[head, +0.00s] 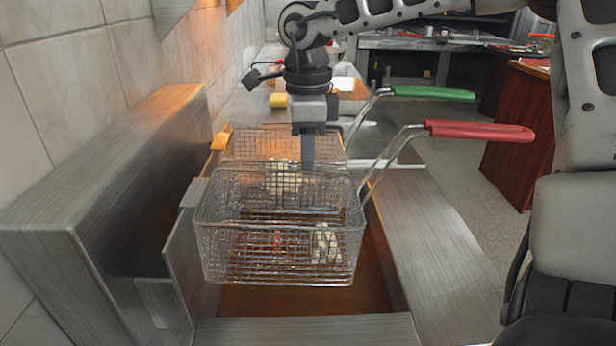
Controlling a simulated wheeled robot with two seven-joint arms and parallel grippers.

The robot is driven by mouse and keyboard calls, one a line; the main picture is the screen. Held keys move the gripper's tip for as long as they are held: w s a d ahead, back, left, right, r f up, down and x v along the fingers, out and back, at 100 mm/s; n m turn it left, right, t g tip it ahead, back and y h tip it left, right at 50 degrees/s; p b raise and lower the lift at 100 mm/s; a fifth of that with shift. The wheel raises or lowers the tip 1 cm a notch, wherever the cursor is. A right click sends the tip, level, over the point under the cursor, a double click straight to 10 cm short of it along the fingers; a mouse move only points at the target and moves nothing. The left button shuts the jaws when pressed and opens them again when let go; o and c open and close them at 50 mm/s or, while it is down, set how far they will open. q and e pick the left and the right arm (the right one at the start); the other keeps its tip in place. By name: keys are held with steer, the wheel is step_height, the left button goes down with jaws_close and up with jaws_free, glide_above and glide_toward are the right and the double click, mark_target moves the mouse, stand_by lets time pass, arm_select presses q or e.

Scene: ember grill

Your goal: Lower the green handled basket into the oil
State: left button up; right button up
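The basket with the green handle (433,93) is the rear wire basket (240,143), partly hidden behind the front one. A pale piece of food (283,180) shows inside it through the mesh. The front wire basket (225,215) has a red handle (478,131) and holds a pale lump (325,245). Brown oil (300,300) shows in the fryer well below the front basket. My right gripper (307,163) points down at the front basket's far rim, in front of the rear basket. It shows edge-on, so its opening and any contact cannot be told. My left gripper is not in view.
A metal fryer housing (110,180) and tiled wall stand at left. A metal counter edge (435,235) runs along the right of the well. A yellow object (278,100) lies behind the baskets. A reddish wooden cabinet (512,130) stands at right, beyond open floor.

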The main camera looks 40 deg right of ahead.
mark_target(308, 179)
steer(key=shift+f, duration=2.5)
jaws_close()
steer(key=shift+o, duration=1.6)
jaws_free()
step_height(308, 179, up, 16)
